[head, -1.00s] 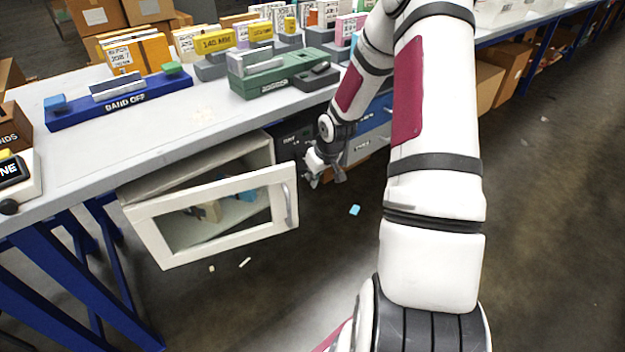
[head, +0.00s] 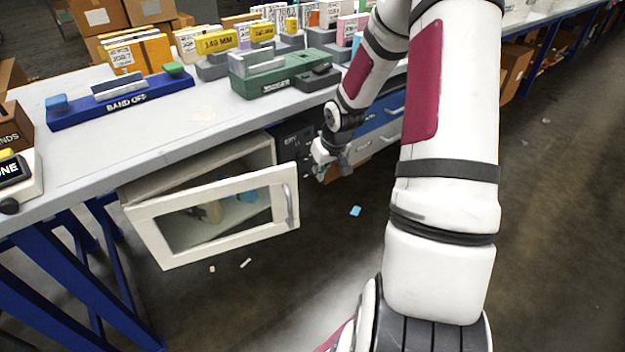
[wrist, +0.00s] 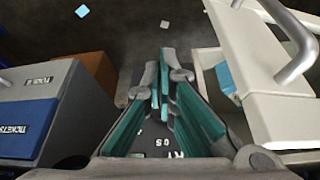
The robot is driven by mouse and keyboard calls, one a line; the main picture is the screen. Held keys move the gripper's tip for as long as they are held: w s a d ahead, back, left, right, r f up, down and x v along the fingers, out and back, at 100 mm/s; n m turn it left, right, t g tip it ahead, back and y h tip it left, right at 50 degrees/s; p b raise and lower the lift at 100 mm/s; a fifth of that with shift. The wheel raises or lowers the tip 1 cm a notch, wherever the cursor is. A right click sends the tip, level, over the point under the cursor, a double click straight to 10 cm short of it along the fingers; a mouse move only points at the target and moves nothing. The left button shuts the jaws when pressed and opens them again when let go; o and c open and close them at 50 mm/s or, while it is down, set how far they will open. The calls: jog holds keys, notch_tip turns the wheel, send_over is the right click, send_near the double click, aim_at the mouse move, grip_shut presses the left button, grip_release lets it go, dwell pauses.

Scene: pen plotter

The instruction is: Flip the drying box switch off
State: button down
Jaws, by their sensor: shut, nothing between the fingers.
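The drying box (head: 262,152) is a cream cabinet under the bench, its windowed door (head: 160,240) swung open. Beside it on the right is a black panel (head: 290,140) with white lettering. My gripper (head: 322,172) is just right of this panel in the head view, below the bench edge. In the wrist view my gripper (wrist: 160,75) is shut and empty, in front of the dark panel (wrist: 165,148) with upside-down white lettering. The fingers cover much of the panel there. I cannot make out the switch or its position.
The open door's handle (wrist: 298,62) stands close on the right in the wrist view. A grey and blue drawer unit (wrist: 35,100) is close on the left. A blue scrap (head: 355,211) lies on the floor. The bench top (head: 200,115) holds a blue rack (head: 120,105) and a green one.

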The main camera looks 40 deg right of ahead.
aim_at(301, 176)
jog(key=shift+s+d+m+b, duration=0.2)
jog(key=shift+m+b, duration=0.1)
jog(key=shift+b, duration=0.1)
jog(key=w+d+f+b, duration=0.1)
jog(key=w+f+b, duration=0.5)
jog(key=f, duration=0.3)
jog(key=shift+w+d+f, duration=0.15)
jog(key=shift+w+d, duration=0.2)
jog(key=shift+w, duration=0.45)
